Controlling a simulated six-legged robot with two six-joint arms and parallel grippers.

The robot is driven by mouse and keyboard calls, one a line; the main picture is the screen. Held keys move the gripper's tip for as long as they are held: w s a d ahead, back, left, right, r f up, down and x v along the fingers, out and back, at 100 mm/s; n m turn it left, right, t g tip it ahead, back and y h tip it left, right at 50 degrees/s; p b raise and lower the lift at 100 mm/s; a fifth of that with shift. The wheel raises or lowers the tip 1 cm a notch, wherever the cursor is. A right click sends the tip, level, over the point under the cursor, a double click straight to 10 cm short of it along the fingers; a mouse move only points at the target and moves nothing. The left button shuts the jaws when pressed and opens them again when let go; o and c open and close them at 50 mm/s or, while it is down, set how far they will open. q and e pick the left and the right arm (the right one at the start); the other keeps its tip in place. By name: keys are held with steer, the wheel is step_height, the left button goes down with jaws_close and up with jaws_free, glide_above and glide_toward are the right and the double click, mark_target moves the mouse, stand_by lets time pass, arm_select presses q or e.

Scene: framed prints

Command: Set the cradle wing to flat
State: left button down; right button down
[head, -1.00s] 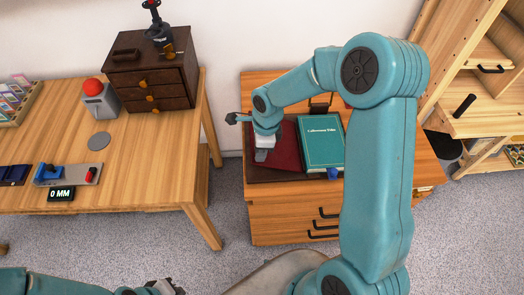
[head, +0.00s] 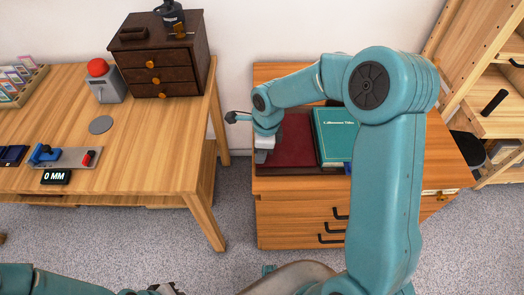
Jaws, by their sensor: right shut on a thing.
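The cradle (head: 285,171) is a dark board on the wooden drawer cabinet. A teal book (head: 338,136) lies on its right part. The maroon wing (head: 292,143) is to the left of the book and looks low, nearly level with it; its exact tilt is hard to tell. My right gripper (head: 261,155) is at the wing's left edge, shut on it, with the fingertips partly hidden by the pale gripper body. My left gripper (head: 165,290) is at the bottom edge, cut off, away from the cradle; its jaws are unclear.
The wooden table (head: 150,170) at left holds a dark drawer box (head: 160,65), a red-buttoned grey device (head: 103,80) and a display reading 0 MM (head: 56,177). A gap of floor separates table and cabinet. A wooden shelf (head: 495,100) stands at right.

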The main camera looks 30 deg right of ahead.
steer(key=shift+a+f, duration=0.2)
steer(key=shift+a, duration=0.2)
steer(key=c, duration=1)
jaws_free()
steer(key=shift+w, duration=0.1)
steer(key=shift+o, duration=0.5)
steer(key=shift+w+a+f, duration=0.1)
steer(key=shift+w+a, duration=0.05)
steer(key=shift+w, duration=0.15)
steer(key=shift+s+d+r, duration=0.25)
steer(key=shift+s+d, duration=0.05)
steer(key=shift+s, duration=0.05)
steer(key=shift+r, duration=0.35)
step_height(320, 180, up, 15)
steer(key=d+p, duration=0.1)
steer(key=shift+s+d, duration=0.25)
steer(key=shift+s, duration=0.05)
steer(key=shift+s+r, duration=0.1)
